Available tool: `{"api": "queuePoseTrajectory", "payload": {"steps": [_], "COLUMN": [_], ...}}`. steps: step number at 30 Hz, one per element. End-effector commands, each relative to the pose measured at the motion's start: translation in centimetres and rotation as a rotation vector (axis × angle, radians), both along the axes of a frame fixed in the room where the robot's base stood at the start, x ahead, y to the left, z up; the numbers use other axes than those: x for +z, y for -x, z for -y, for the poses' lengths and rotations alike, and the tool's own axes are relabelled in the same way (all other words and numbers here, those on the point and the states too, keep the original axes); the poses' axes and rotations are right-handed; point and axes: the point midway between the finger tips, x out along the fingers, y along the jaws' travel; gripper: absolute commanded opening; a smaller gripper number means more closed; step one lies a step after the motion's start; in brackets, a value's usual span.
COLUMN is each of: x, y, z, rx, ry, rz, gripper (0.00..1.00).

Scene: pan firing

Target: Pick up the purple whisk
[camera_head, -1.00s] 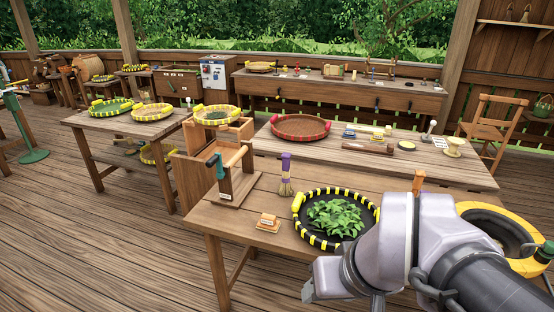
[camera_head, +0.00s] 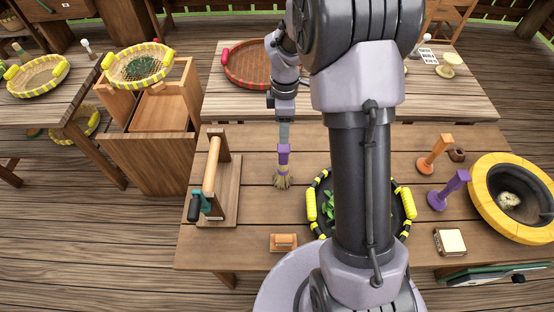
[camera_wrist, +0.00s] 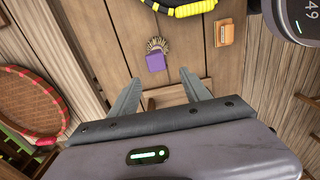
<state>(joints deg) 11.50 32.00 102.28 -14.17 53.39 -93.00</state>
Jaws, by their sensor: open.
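The purple whisk (camera_head: 283,170) has a purple handle above a tan bristle head and stands upright on the wooden table, left of the dark pan. My gripper (camera_head: 284,138) is just above its handle, pointing down, and partly covers the handle's upper end. In the wrist view the whisk's purple top (camera_wrist: 156,63) lies just beyond the tips of my gripper (camera_wrist: 162,77), roughly in line with the gap between them. The fingers are apart with nothing between them.
The black-and-yellow pan (camera_head: 312,205) with green leaves is partly hidden behind my arm. A wooden stand (camera_head: 230,190) is left of the whisk, and a small wooden block (camera_head: 284,242) is in front. A purple-handled tool (camera_head: 450,187) and yellow-rimmed bowl (camera_head: 485,215) are right.

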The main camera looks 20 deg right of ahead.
Motion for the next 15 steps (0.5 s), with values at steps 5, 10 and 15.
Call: {"api": "queuePoseTrajectory", "payload": {"steps": [5,10,15], "x": [-5.3,-7.1,-9.5], "y": [0.0,-0.1,-0.2], "z": [0.0,0.0,0.4], "rx": [-0.001,-0.001,-0.002], "ry": [-0.001,-0.001,0.000], "rz": [-0.003,0.000,-0.001], "gripper": [0.55,0.55,0.55]}}
